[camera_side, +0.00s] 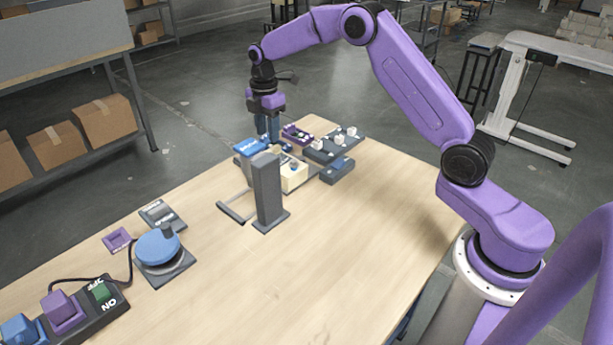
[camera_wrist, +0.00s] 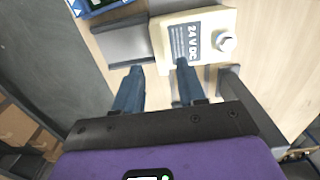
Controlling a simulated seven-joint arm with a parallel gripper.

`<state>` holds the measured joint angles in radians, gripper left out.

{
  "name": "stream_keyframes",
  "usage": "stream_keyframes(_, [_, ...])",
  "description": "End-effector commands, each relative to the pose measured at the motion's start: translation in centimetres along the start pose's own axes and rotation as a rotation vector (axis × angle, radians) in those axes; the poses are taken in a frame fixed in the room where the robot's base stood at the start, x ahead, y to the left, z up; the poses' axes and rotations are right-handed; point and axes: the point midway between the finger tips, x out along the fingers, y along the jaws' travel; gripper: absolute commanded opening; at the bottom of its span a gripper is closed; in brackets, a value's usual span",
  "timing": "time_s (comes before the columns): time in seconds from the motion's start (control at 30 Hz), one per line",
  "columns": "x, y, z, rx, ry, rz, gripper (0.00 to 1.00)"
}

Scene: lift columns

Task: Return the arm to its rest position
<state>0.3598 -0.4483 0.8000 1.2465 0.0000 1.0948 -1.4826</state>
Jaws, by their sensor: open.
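My purple arm reaches over the table from the right. My gripper (camera_side: 268,128) points down at the far side of the table, above a group of parts. In the wrist view my gripper (camera_wrist: 158,84) shows two blue-grey fingers apart, with nothing between them. A cream box labelled "24 V DC" (camera_wrist: 196,40) with a white knob lies just beyond the fingertips. The same cream box (camera_side: 293,177) shows in the side view beside a dark grey column (camera_side: 268,190).
A blue device (camera_side: 250,147), a purple tray (camera_side: 296,133) and a dark panel with white knobs (camera_side: 333,146) stand near my gripper. The table's right half is clear.

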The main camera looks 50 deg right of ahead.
Motion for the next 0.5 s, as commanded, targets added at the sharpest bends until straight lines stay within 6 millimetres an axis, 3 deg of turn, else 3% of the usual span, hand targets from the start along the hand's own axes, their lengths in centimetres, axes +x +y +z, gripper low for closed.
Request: stream_keyframes(0.5, [-0.82,-0.18,-0.16,0.003,0.0,0.001,0.4])
